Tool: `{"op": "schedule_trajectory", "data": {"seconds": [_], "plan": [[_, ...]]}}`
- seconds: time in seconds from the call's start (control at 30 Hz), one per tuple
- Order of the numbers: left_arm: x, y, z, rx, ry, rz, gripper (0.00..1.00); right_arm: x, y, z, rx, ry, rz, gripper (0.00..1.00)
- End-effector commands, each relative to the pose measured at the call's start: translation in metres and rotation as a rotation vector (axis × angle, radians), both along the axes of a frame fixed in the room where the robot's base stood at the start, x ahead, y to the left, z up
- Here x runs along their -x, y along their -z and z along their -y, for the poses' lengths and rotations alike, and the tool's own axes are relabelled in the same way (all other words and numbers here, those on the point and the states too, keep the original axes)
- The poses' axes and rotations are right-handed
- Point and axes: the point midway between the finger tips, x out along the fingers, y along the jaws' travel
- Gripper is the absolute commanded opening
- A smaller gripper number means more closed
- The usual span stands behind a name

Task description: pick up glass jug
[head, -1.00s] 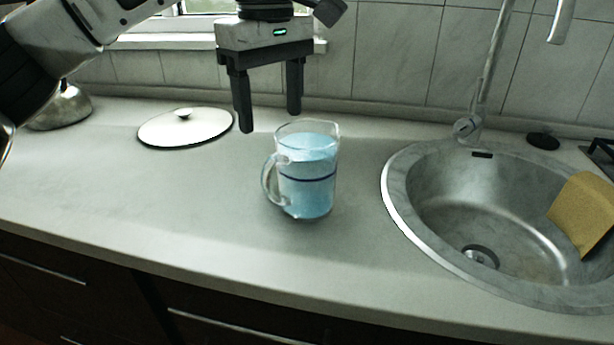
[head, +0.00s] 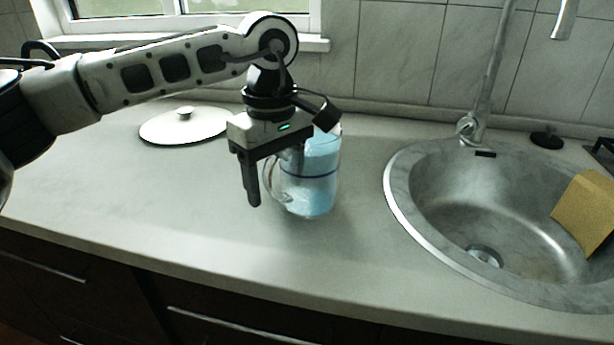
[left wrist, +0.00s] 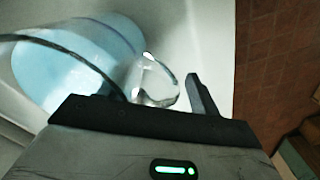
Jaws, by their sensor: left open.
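The glass jug (head: 318,185) stands upright on the worktop, with blue contents and a dark band around it. Its handle is on the left side, partly hidden by my left gripper (head: 274,188). This gripper is open and points down at the handle side, one finger left of the handle and the other in front of or at the jug's near-left wall. In the left wrist view the jug (left wrist: 75,65) fills the upper left, and its clear handle (left wrist: 158,88) lies just left of the one finger I see clearly. Whether any finger touches the jug I cannot tell. My right gripper is not in view.
A white lid (head: 185,127) with a knob lies on the worktop (head: 130,190) behind left. A steel sink (head: 500,215) with a tap (head: 478,110) is to the right, a yellow cloth (head: 585,210) on its edge. The front worktop is clear.

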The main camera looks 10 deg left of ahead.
Motion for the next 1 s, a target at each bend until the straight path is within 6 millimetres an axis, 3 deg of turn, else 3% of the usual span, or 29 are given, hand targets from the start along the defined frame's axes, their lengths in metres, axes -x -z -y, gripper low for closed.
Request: {"op": "schedule_trajectory", "data": {"seconds": [0.13,0.3,0.37,1.0], "plan": [[-0.0001,-0.0002,-0.0001,0.0,0.0,0.0,0.61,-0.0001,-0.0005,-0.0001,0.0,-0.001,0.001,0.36],[0.0,-0.0003,-0.0001,-0.001,0.0,-0.001,0.13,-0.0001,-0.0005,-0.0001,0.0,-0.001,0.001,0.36],[0.0001,-0.0002,-0.0002,-0.001,0.0,-0.001,0.0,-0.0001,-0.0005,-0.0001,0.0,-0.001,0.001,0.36],[-0.0007,-0.0078,0.0001,0.001,-0.001,0.003,0.0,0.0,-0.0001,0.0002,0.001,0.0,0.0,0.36]]}}
